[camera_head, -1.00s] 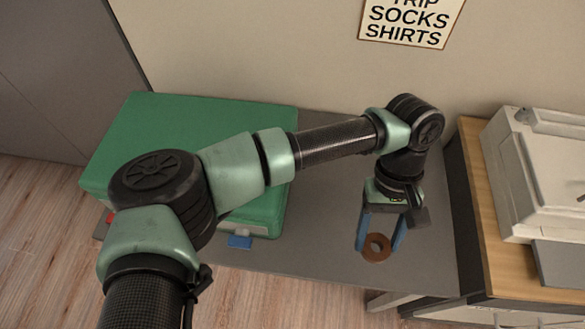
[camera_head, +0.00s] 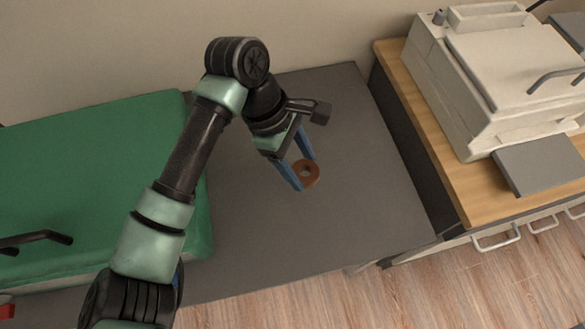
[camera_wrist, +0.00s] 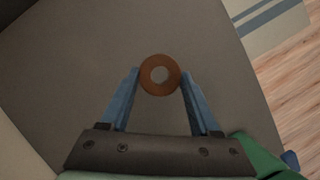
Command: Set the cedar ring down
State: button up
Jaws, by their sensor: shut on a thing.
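The cedar ring (camera_head: 315,178) is a small reddish-brown ring with a round hole. My gripper (camera_head: 303,174) is shut on it, with one blue finger on each side. In the wrist view the ring (camera_wrist: 147,83) sits between the tips of my gripper (camera_wrist: 160,78), its hole facing the camera. The ring is over the dark grey tabletop (camera_head: 345,215). I cannot tell whether it touches the surface or hangs a little above it.
A green case (camera_head: 70,180) covers the left part of the grey surface. A white printer (camera_head: 490,75) stands on a wood-topped cabinet (camera_head: 440,150) at the right. The grey surface around the ring is clear. Its front edge drops to a wooden floor (camera_head: 300,310).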

jog(key=shift+f+b, duration=0.3)
jog(key=shift+f, duration=2.85)
jog(key=shift+f, duration=0.15)
jog(key=o, duration=1.3)
jog(key=v, duration=1.2)
jog(key=shift+p, duration=0.4)
jog(key=shift+d, duration=0.1)
